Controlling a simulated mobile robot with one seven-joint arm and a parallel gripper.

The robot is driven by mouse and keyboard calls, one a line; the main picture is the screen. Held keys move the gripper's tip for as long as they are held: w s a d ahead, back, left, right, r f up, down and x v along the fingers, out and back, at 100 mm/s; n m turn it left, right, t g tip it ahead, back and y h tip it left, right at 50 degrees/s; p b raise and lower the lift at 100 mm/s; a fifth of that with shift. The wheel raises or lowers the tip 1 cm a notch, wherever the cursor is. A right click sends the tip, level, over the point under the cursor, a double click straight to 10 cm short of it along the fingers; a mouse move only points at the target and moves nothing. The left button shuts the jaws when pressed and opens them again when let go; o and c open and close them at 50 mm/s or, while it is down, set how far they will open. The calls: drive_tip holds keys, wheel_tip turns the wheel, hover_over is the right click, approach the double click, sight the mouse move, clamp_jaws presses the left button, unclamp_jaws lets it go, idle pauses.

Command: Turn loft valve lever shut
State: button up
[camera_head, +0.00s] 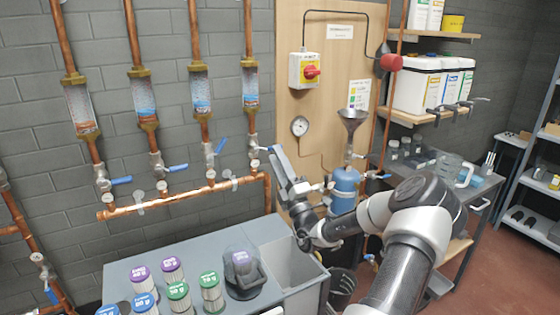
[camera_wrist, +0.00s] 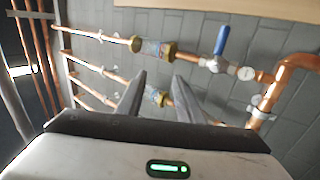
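Several vertical copper pipes meet a horizontal manifold, each with a blue-levered valve. From left, the levers are the first (camera_head: 122,180), second (camera_head: 177,168), third (camera_head: 220,146) and fourth (camera_head: 267,148). The third slants up to the right; the others lie about level. I cannot read which one is loft. My gripper (camera_head: 284,165) is just right of the fourth valve, its fingers overlapping the wall panel. In the wrist view my gripper (camera_wrist: 159,82) is open with nothing between its fingers. A blue lever (camera_wrist: 221,39) and its valve (camera_wrist: 213,64) lie ahead and to the right, apart from the fingers.
The copper manifold (camera_head: 180,197) runs below the valves. A grey bench (camera_head: 190,250) with several colored-lid cartridges (camera_head: 177,296) stands below it. A wooden panel (camera_head: 335,65) with a red switch (camera_head: 312,72) and a blue vessel (camera_head: 345,185) are to the right.

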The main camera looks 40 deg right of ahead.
drive_tip(key=shift+s+d+f, duration=0.1)
drive_tip(key=shift+s+f, duration=0.05)
drive_tip(key=shift+s, duration=0.3)
drive_tip(key=shift+p, duration=0.55)
